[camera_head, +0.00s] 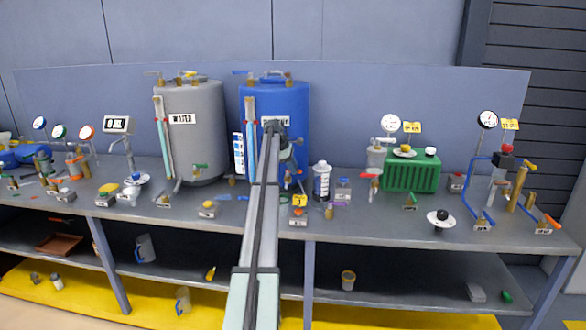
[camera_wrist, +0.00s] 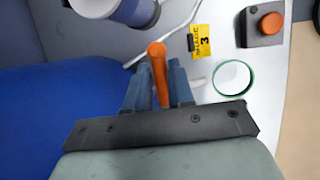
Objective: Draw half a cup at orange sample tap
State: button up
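My gripper (camera_wrist: 159,82) is at the lower front of the blue tank (camera_head: 275,95). In the wrist view its two blue-grey fingers stand close on either side of an orange tap handle (camera_wrist: 158,62), with almost no gap, and look shut on it. In the head view my arm hides most of the tap and the fingers. A round cup with a green rim (camera_wrist: 232,78) stands on the bench to the right of the fingers in the wrist view. Its inside looks white; I cannot make out any liquid. A yellow label marked 3 (camera_wrist: 200,40) lies near it.
An orange button on a grey box (camera_wrist: 268,22) is beyond the cup. The grey water tank (camera_head: 188,130) stands left of the blue tank. Small items crowd the bench.

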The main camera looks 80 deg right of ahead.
grip_shut()
jog(key=shift+w+a+m+y, duration=0.15)
jog(key=shift+m+y, duration=0.1)
jog(key=shift+m, duration=0.4)
jog(key=shift+s+a+m+y, duration=0.1)
jog(key=shift+m+y, duration=0.15)
jog(key=shift+m, duration=0.4)
jog(key=shift+o, duration=2.3)
grip_release()
jog(key=shift+w+r, duration=0.1)
jog(key=v, duration=1.3)
jog(key=shift+w+r, duration=0.25)
jog(key=shift+w, duration=0.1)
